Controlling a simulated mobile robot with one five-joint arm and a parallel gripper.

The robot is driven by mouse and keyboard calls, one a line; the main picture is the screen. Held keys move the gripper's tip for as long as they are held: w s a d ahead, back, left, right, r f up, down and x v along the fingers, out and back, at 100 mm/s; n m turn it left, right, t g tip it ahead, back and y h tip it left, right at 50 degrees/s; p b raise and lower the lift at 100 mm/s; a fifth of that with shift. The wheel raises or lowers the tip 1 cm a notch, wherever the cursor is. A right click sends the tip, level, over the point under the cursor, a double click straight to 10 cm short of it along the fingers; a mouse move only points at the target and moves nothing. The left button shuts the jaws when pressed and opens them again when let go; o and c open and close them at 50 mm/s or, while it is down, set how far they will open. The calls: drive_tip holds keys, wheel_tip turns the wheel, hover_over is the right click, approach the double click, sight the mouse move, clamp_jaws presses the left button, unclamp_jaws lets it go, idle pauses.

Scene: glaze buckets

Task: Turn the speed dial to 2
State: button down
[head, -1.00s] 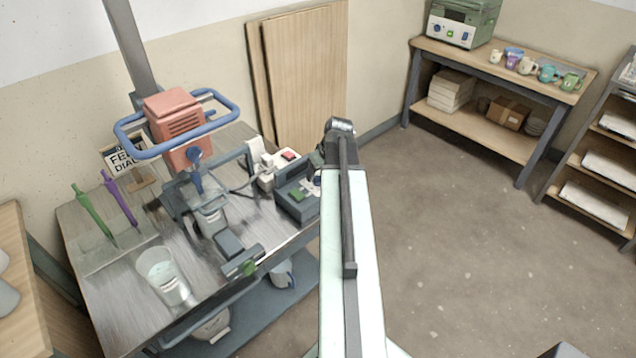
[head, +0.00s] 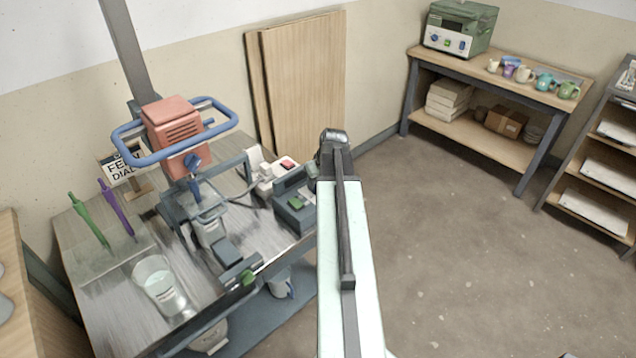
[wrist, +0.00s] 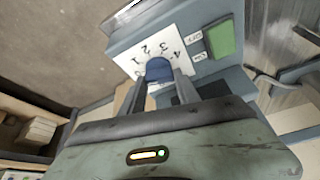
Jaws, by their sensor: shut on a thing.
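The speed dial is a dark blue knob (wrist: 158,70) on a white plate (wrist: 178,44) printed with numbers, among them 1, 2, 3 and 4. My gripper (wrist: 160,84) is shut on the knob, one finger on each side. Which number the knob points to cannot be told, as no pointer mark shows clearly. The dial sits on a grey control box (wrist: 200,17), with a green button (wrist: 222,40) beside the plate. In the head view the box (head: 290,215) stands on the table's right end, and my arm hides the knob.
A white box with a red switch (head: 287,164) stands just behind the control box. The red mixer motor (head: 175,130) with its blue ring handle, a clear bucket (head: 160,285) and green and purple sticks are further left. Floor to the right is open.

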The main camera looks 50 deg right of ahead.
drive_tip(key=m+h, duration=0.1)
drive_tip(key=m, duration=0.2)
drive_tip(key=shift+w+a+g, duration=0.1)
drive_tip(key=shift+a+g, duration=0.05)
drive_tip(key=shift+g, duration=0.15)
drive_tip(key=m, duration=0.2)
drive_tip(key=m+g+h, duration=0.1)
drive_tip(key=m, duration=0.1)
drive_tip(key=shift+w+m+g, duration=0.1)
drive_tip(key=shift+m+g, duration=0.2)
drive_tip(key=shift+m, duration=0.1)
drive_tip(key=m+g, duration=0.1)
drive_tip(key=m, duration=0.3)
drive_tip(key=shift+w+h, duration=0.1)
drive_tip(key=shift+h, duration=0.3)
drive_tip(key=shift+m+g, duration=0.7)
drive_tip(key=shift+m, duration=0.7)
drive_tip(key=c, duration=0.9)
unclamp_jaws()
